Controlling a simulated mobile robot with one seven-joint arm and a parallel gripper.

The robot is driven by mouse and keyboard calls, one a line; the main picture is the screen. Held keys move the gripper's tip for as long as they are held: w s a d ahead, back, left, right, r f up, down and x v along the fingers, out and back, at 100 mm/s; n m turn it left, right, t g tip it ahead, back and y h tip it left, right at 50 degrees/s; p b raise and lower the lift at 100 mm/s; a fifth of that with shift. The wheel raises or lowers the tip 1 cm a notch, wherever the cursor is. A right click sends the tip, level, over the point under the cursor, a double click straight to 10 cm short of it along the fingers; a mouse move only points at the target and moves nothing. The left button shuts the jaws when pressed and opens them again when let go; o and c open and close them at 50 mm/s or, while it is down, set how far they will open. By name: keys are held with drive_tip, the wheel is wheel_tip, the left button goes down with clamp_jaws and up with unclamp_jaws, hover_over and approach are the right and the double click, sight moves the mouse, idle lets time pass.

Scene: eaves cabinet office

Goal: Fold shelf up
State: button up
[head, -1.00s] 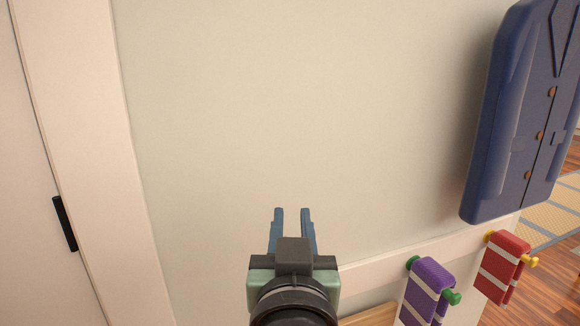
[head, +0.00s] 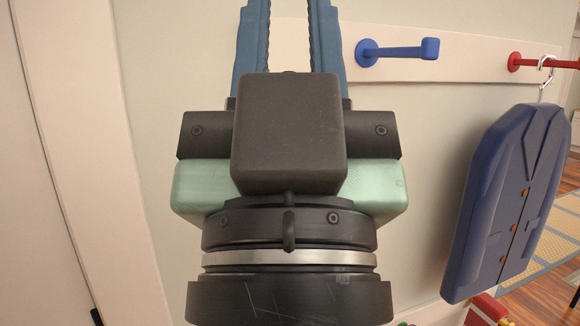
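The fingertips run past the top edge of the picture. No shelf can be made out in the current view. My gripper and wrist cover much of the middle and lower wall.
A blue peg (head: 400,52) and a red peg (head: 540,63) stick out from a white rail. A navy jacket (head: 505,205) hangs from the red peg. Red cloth (head: 490,310) shows at the bottom. A door frame (head: 75,140) stands at left.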

wheel_tip(320, 180, up, 4)
drive_tip(key=shift+f+p, duration=0.2)
drive_tip(key=shift+p, duration=0.75)
